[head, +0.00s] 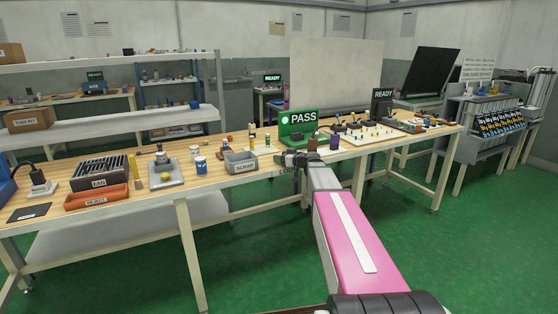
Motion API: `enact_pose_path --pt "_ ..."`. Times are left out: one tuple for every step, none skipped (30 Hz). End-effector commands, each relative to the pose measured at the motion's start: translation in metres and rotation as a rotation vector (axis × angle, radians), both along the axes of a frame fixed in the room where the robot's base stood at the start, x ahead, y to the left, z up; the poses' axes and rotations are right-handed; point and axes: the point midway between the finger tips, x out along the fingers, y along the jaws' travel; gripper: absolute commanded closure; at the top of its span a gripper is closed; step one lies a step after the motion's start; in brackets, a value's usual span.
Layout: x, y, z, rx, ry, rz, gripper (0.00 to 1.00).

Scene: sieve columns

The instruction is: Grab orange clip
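My gripper (291,159) is a small dark shape at the end of my arm. It is over the front edge of the wooden workbench (215,178), in front of the green PASS screen (298,121). Its fingers are too small and dark to tell whether they are open or shut, and I see nothing clearly held. I cannot surely pick out an orange clip. A small orange thing (229,140) lies toward the back of the bench, left of the PASS screen, but its shape is too small to read. My gripper and forearm hide part of the bench front.
A grey SCRAP bin (241,162) stands left of my gripper. Farther left are an orange-red REJECT tray (96,200), a dark FAN unit (98,169) and a grey stand (166,173). Several small parts crowd a pale board (368,136) at right. Green floor is clear in front.

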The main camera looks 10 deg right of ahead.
Motion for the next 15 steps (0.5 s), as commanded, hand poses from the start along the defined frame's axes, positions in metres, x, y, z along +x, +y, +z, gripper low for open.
enact_pose_path --pt "0.0000 -0.0001 0.0000 0.000 0.000 0.000 0.62" --pt "-0.0001 -0.0002 -0.0001 0.000 0.000 0.000 0.72" --pt "-0.0001 -0.0002 -0.0001 0.000 0.000 0.000 0.85" --pt "-0.0001 -0.0002 -0.0001 -0.001 0.001 0.000 0.86" --pt "-0.0001 -0.0002 -0.0002 -0.001 0.001 0.000 0.86" --pt "-0.0001 -0.0002 -0.0002 -0.001 0.001 0.000 0.86" --pt "-0.0001 -0.0002 -0.0002 -0.001 0.001 0.000 0.86" --pt "-0.0001 -0.0002 -0.0003 -0.001 0.001 0.000 0.86" --pt "-0.0002 -0.0002 -0.0003 -0.001 0.001 0.000 0.86" --pt "-0.0002 -0.0002 -0.0003 -0.001 0.001 0.000 0.86" --pt "-0.0002 -0.0002 -0.0004 -0.001 0.001 0.000 0.86" --pt "-0.0003 -0.0002 -0.0003 -0.001 0.001 0.000 0.86" --pt "-0.0002 -0.0002 -0.0001 -0.001 0.001 0.000 0.86" --pt "-0.0003 -0.0002 0.0005 -0.001 0.001 0.000 0.86" --pt "-0.0002 -0.0002 0.0014 -0.001 0.000 0.000 0.86"
